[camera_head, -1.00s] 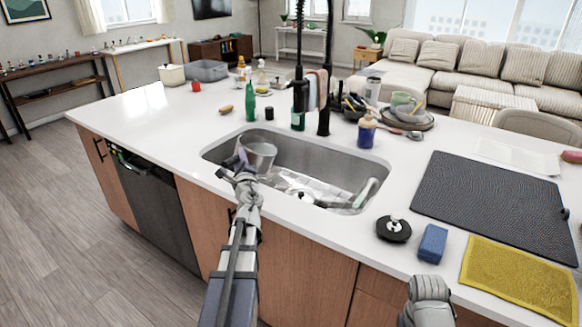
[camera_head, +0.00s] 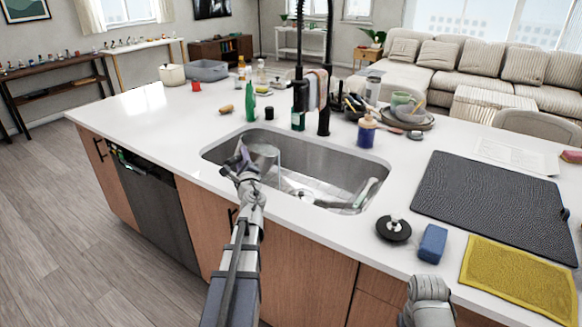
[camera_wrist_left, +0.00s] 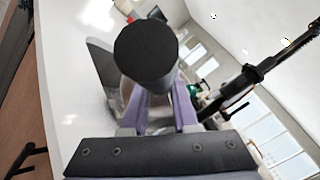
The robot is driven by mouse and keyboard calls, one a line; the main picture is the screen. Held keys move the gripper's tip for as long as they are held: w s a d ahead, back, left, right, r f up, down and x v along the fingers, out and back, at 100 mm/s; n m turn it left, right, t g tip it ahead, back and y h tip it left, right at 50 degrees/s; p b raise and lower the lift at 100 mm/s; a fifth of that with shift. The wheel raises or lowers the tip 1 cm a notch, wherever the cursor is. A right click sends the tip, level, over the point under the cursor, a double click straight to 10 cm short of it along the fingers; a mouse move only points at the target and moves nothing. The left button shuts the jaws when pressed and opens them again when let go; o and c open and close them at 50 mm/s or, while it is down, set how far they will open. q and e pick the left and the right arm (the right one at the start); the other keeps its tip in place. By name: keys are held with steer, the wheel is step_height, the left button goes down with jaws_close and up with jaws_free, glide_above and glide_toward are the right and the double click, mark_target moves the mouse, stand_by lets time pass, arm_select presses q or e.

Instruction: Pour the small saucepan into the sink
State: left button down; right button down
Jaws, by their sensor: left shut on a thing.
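The small grey metal saucepan (camera_head: 266,158) is tilted over the left end of the sink, partly hidden by my gripper. My left gripper (camera_head: 241,163) is shut on its handle, above the sink's front left rim. In the left wrist view the handle's round black end (camera_wrist_left: 146,52) sits between the purple jaws (camera_wrist_left: 160,108) and hides much of the pan. The steel sink (camera_head: 320,160) is set in the white counter.
A brush (camera_head: 366,192) leans in the sink's right end. The black faucet (camera_head: 325,100) stands behind the sink, with a green bottle (camera_head: 251,108) to its left. A black lid (camera_head: 393,229), blue sponge (camera_head: 432,243) and dark mat (camera_head: 490,205) lie to the right. The left counter is mostly clear.

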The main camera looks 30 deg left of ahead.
mark_target(257, 157)
arm_select(q)
steer(key=shift+w+d+r+m, duration=0.1)
steer(key=shift+w+d+m, duration=0.2)
steer(key=shift+d, duration=0.05)
stand_by(1.3)
steer(key=shift+w+d+f+m+b, duration=0.35)
steer(key=shift+w+d+m, duration=0.1)
steer(key=shift+d+m, duration=0.1)
steer(key=shift+w+d+f+m+b, duration=0.2)
steer(key=shift+w+d+m+b, duration=0.2)
steer(key=shift+d+m, duration=0.1)
stand_by(3.5)
steer(key=shift+w+d+m, duration=0.35)
steer(key=shift+d+m, duration=0.1)
stand_by(1.3)
